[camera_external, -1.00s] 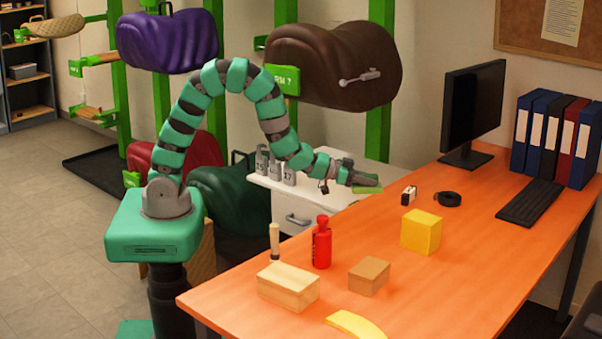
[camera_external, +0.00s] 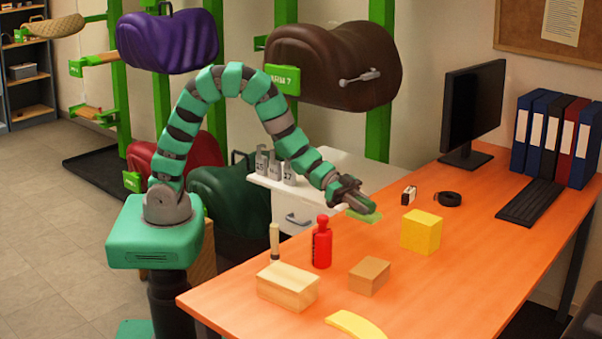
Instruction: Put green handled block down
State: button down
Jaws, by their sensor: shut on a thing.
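My gripper (camera_external: 356,203) is at the end of the green and grey arm, over the far left part of the orange table. It is shut on the green handled block (camera_external: 366,216), a flat light green piece at the fingertips. The block looks tilted and close to the tabletop. I cannot tell whether it touches the table. Its handle is hidden by the gripper.
On the orange table (camera_external: 470,236) stand a yellow cube (camera_external: 421,232), a red bottle (camera_external: 322,243), a wooden block (camera_external: 288,286), a brown block (camera_external: 369,275) and a small black-and-white item (camera_external: 409,196). A black tape roll (camera_external: 449,199) lies behind the cube.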

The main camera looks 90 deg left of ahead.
notch_tip(320, 180, down, 6)
jog(key=shift+f+b, duration=0.25)
jog(key=shift+b, duration=0.55)
jog(key=shift+r, duration=0.1)
jog(key=shift+s+f, duration=0.1)
jog(key=shift+f, duration=0.5)
